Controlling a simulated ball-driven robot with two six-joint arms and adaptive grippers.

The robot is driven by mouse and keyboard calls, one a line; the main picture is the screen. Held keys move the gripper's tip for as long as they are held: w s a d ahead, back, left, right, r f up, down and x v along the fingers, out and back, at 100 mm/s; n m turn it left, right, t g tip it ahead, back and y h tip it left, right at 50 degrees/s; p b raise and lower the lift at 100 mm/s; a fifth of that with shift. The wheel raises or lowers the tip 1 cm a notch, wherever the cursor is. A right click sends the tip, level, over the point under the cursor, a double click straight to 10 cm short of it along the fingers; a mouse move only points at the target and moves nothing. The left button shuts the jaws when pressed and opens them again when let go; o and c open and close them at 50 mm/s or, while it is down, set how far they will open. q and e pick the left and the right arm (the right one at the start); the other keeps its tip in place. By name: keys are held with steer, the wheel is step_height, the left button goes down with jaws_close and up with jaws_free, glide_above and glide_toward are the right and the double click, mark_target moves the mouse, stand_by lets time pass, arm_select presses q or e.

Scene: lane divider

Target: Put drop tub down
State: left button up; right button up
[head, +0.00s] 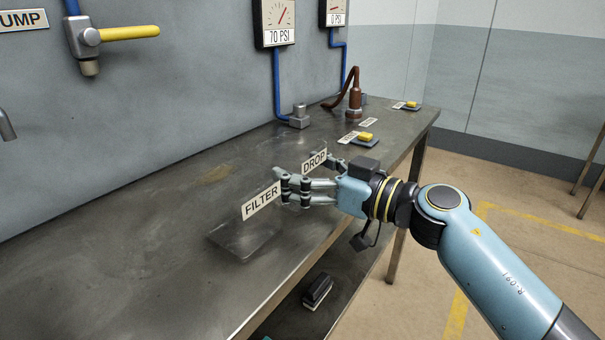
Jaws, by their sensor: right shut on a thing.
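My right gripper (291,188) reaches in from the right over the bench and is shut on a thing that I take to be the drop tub. The tub's outline is hard to make out behind the fingers. A "DROP" label (314,161) shows just behind the fingers. A "FILTER" label (261,200) shows at the left of the fingertips. Below it a dark, glassy rectangular patch (243,238) lies on the bench top; I cannot tell whether it is a tub or a shadow. My left gripper is not in view.
The grey metal bench (130,270) is largely clear at the left. Further back are yellow blocks (365,137), small labels and a brown fitting (354,100). A dark block (317,291) lies on the lower shelf. Gauges and a yellow-handled valve (130,33) are on the wall.

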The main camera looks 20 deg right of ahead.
steer(key=shift+f, duration=0.1)
steer(key=o, duration=1)
